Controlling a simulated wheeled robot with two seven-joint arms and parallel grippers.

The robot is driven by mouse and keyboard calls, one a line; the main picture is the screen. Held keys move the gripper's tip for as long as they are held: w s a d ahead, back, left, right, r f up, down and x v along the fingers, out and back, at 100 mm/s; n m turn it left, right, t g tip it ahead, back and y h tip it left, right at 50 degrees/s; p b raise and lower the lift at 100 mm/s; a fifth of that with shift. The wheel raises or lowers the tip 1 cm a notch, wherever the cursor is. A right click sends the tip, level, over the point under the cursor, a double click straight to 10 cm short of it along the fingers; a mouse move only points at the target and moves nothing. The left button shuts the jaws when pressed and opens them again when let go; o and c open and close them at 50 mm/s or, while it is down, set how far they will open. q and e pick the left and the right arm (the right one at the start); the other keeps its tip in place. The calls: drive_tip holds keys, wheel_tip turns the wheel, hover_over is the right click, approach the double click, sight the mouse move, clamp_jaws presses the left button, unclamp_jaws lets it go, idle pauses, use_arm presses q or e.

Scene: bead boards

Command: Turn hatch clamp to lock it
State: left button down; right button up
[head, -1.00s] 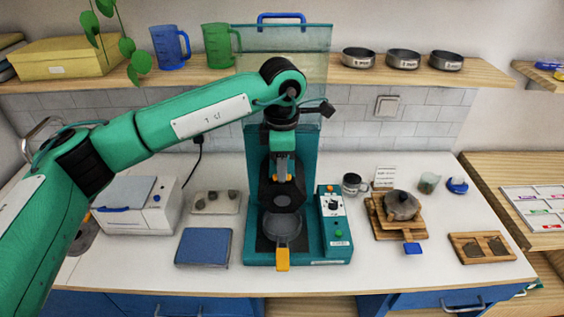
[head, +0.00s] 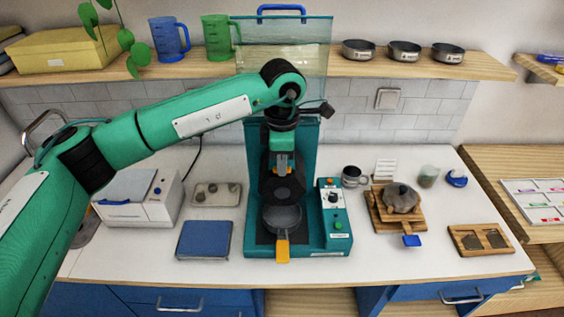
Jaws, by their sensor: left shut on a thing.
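A teal machine (head: 334,238) stands in the middle of the white counter, with a tall clear hopper on top. A grey round pan (head: 283,218) with an orange handle (head: 282,250) sits at its front, below a dark hexagonal part (head: 283,189). My left gripper (head: 283,170) points down inside the machine's front opening, just above the hexagonal part. It is shut on a small piece there, apparently the hatch clamp, mostly hidden by the fingers and wrist. I cannot tell the clamp's angle. My right gripper is not in view.
A control box with knobs (head: 333,200) is on the machine's right. A blue pad (head: 204,239) and a white box (head: 140,205) lie left. A lidded pot (head: 400,198) on a wooden board and a mug (head: 353,177) stand right. A shelf (head: 300,68) runs behind my arm.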

use_arm(q)
drive_tip(key=m+b, duration=0.3)
drive_tip(key=b, duration=0.1)
drive_tip(key=m+b, duration=0.3)
drive_tip(key=b, duration=0.2)
drive_tip(key=shift+f+m, duration=0.2)
drive_tip(key=shift+m, duration=0.2)
drive_tip(key=m+b, duration=0.1)
drive_tip(key=m, duration=0.1)
drive_tip(key=shift+r+m+b, duration=0.1)
drive_tip(key=shift+m+b, duration=0.3)
drive_tip(key=shift+m, duration=0.4)
drive_tip(key=shift+m+b, duration=0.4)
drive_tip(key=m+b, duration=0.1)
drive_tip(key=m, duration=0.2)
drive_tip(key=shift+r+m, duration=0.1)
drive_tip(key=shift+m, duration=0.2)
drive_tip(key=shift+r+m, duration=0.1)
drive_tip(key=shift+m, duration=1)
drive_tip(key=shift+m+b, duration=0.3)
drive_tip(key=shift+m, duration=0.2)
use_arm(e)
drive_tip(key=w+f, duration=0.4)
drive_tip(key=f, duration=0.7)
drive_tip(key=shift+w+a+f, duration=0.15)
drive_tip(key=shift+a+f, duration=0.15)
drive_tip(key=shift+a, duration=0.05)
